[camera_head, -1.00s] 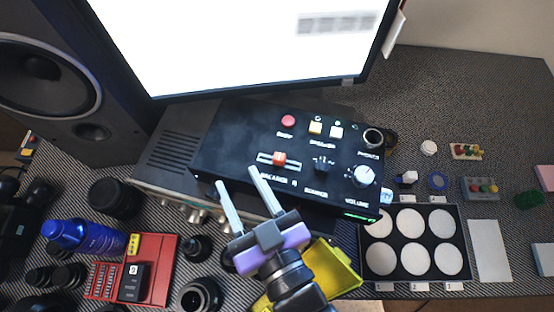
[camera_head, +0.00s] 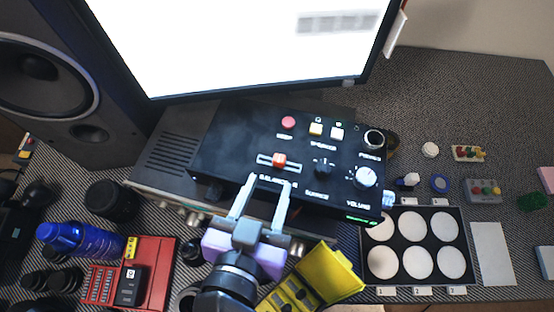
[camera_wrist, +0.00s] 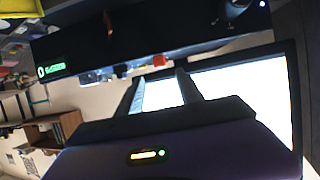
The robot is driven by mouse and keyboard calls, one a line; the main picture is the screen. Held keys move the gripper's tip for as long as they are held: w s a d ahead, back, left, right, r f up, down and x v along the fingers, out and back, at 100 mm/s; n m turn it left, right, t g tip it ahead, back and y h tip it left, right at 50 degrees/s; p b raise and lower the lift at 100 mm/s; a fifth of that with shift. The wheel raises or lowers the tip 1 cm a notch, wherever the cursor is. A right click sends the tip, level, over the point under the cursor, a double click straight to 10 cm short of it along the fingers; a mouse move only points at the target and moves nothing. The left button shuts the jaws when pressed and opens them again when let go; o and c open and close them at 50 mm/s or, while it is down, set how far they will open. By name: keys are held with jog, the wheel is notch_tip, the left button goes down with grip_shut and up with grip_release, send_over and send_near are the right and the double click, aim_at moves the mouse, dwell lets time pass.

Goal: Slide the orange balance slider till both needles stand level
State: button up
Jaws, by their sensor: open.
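The orange balance slider (camera_head: 279,160) stands in a slot on the sloped black control box (camera_head: 225,150), a little right of the slot's middle. It also shows as an orange block in the wrist view (camera_wrist: 159,60). My gripper (camera_head: 265,181) is open and empty. Its two fingers point at the box, just on the near side of the slider, which looks apart from them. In the wrist view the slider appears beyond and between the fingertips (camera_wrist: 158,78). I cannot make out any needles in either view.
A red button (camera_head: 288,122), a black knob (camera_head: 323,166) and a volume knob (camera_head: 365,177) sit close to the slider. A monitor (camera_head: 240,45) stands behind the box. A yellow case (camera_head: 335,272) and a tray of white discs (camera_head: 461,235) lie in front and right.

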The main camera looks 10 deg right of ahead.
aim_at(278, 161)
jog(key=x, duration=0.7)
jog(key=shift+w+f, duration=0.15)
jog(key=shift+w, duration=0.05)
grip_shut()
dwell(1.2)
